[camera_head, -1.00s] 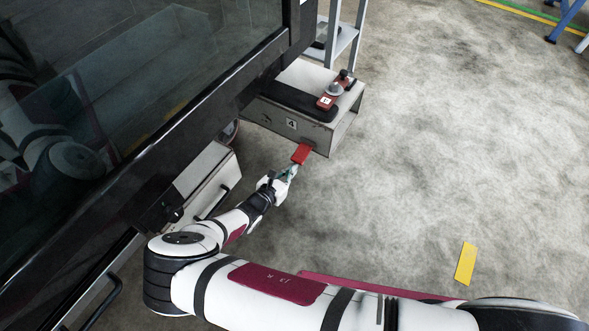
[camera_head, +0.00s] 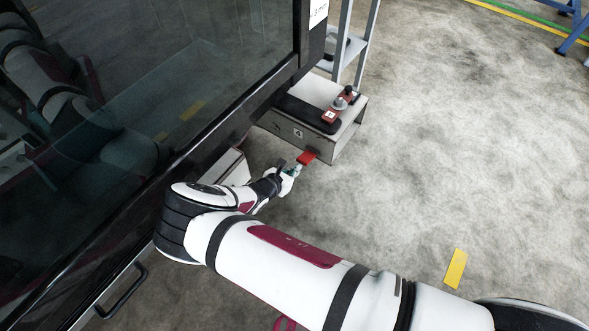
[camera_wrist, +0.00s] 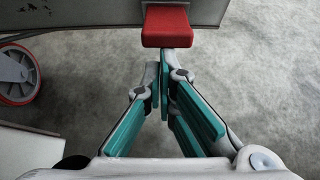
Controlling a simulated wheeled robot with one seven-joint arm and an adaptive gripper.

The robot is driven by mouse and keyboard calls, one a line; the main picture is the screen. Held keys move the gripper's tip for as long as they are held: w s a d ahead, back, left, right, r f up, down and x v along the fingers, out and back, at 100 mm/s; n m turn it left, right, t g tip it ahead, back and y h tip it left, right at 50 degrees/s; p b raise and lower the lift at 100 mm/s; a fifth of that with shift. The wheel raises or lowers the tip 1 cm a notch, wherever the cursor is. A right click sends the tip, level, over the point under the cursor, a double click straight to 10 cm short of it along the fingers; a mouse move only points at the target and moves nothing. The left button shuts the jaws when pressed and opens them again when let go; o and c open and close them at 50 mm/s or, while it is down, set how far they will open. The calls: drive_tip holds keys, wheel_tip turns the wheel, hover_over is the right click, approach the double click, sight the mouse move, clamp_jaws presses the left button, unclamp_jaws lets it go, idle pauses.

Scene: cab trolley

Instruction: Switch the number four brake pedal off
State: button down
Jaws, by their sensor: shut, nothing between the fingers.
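The red brake pedal (camera_head: 307,157) sticks out low from the front of a grey metal box that bears a number 4 label (camera_head: 298,133). In the wrist view the pedal (camera_wrist: 167,27) is at the top centre. My gripper (camera_head: 297,169) is right in front of the pedal. In the wrist view its teal-padded fingers (camera_wrist: 166,62) come together just below the pedal's near edge, with nothing between them. I cannot tell whether the tips touch the pedal. Whether the pedal is raised or pressed is not clear.
A red block with dark knobs (camera_head: 335,112) sits on top of the box (camera_head: 345,138). A large dark glass panel (camera_head: 140,90) fills the left side. A red-rimmed caster wheel (camera_wrist: 15,75) shows in the wrist view. The concrete floor on the right is open, with a yellow strip (camera_head: 456,268).

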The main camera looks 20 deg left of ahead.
drive_tip(key=shift+r, duration=0.25)
idle(0.4)
drive_tip(key=shift+f, duration=0.1)
wheel_tip(320, 180, down, 4)
drive_tip(key=s+b, duration=0.1)
drive_tip(key=b, duration=0.3)
drive_tip(key=r+p+v, duration=0.1)
drive_tip(key=p+v, duration=0.3)
drive_tip(key=v, duration=0.6)
drive_tip(key=shift+w, duration=0.15)
drive_tip(key=shift+a, duration=0.15)
